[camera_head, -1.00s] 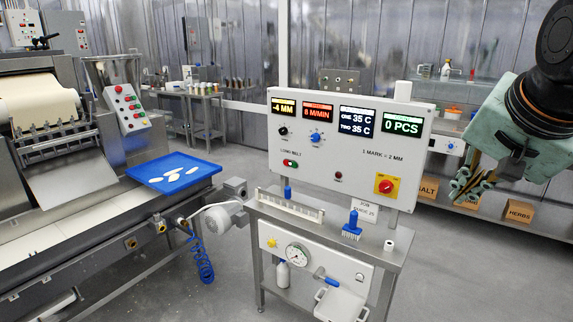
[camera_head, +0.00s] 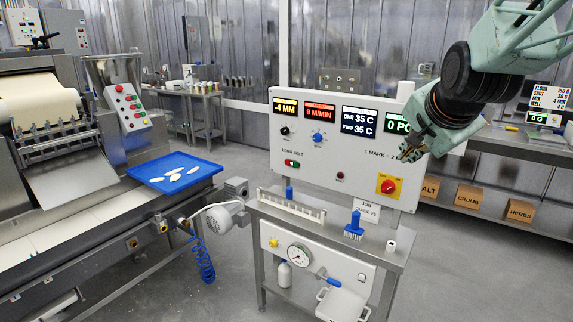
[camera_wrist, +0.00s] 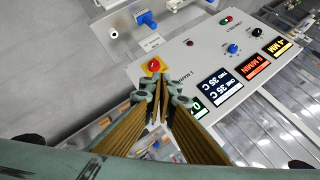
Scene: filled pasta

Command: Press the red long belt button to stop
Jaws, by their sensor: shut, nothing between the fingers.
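The control panel (camera_head: 330,140) stands upright on the steel stand. Below its "LONG BELT" label is a small red and green button pair (camera_head: 292,163) at the lower left; this pair also shows at the top of the wrist view (camera_wrist: 227,20), where the panel appears turned around. My gripper (camera_head: 410,152) is at the panel's right side, overlapping the green "PCS" display in the head view. It is shut and empty. In the wrist view its fingertips (camera_wrist: 163,88) lie near the red knob in the picture, well away from the button pair. Contact with the panel cannot be told.
A red rotary knob on a yellow plate (camera_head: 387,186) and a small dark red lamp (camera_head: 340,176) sit on the panel. A blue-handled brush (camera_head: 354,225) and a white rack (camera_head: 291,205) stand on the shelf below.

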